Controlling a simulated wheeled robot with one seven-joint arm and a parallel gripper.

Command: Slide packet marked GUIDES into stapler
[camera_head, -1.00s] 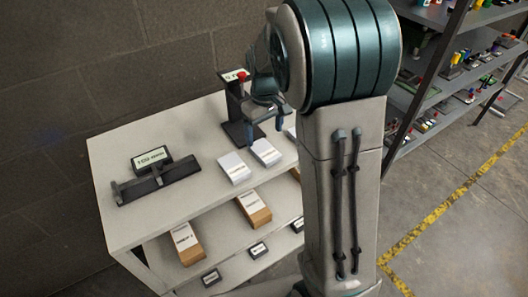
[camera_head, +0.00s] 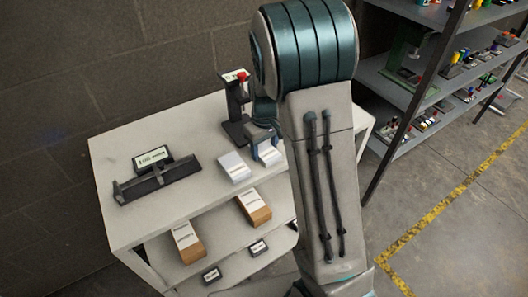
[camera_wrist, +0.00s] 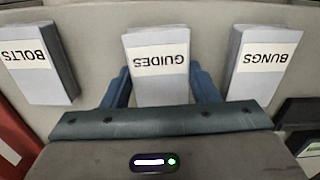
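The GUIDES packet (camera_wrist: 157,65) lies between two like packets in the wrist view, its white label upside down there. The BOLTS packet (camera_wrist: 39,62) is to its left and the BUNGS packet (camera_wrist: 262,62) to its right. My gripper (camera_wrist: 159,80) is open, its blue fingers down on either side of the GUIDES packet with little gap. In the head view my gripper (camera_head: 266,150) straddles a white packet (camera_head: 270,157) on the table top. The dark upright stapler (camera_head: 236,105), with a red knob, stands just behind; my arm hides part of this area.
Another white packet (camera_head: 234,167) lies to the left on the table (camera_head: 125,220). A black fixture (camera_head: 157,182) with a small sign (camera_head: 152,157) is farther left. Brown-sided boxes (camera_head: 253,207) sit on the shelf below. A loaded grey rack (camera_head: 425,85) stands at right.

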